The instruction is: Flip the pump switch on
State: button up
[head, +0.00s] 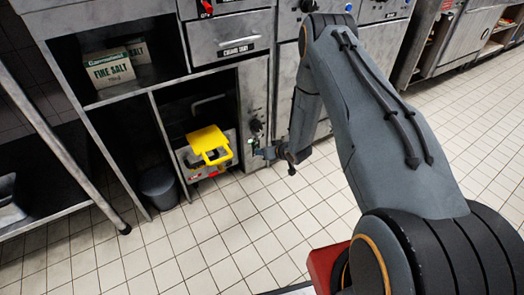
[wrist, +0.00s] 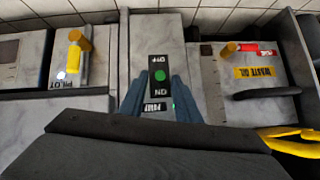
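In the wrist view, the pump switch is a black rocker (wrist: 159,76) with a green dot in its middle. OFF is printed at its top end and ON at its lower end, both upside down. A partly covered PUMP label (wrist: 155,107) sits just below it. My gripper (wrist: 159,80) has its two blue-grey fingers apart, on either side of the switch, with nothing held. In the head view my gripper (head: 269,153) is low at the cabinet front, beside a small green light (head: 250,142). I cannot tell whether the fingers touch the panel, nor which way the rocker is pressed.
In the head view, a yellow part (head: 209,139) and dark bin (head: 158,187) are nearby. The tiled floor (head: 215,240) is clear.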

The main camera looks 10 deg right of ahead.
jog(key=p+v, duration=0.1)
jog(key=v, duration=0.4)
jog(key=shift+r, duration=0.1)
dwell(0.3)
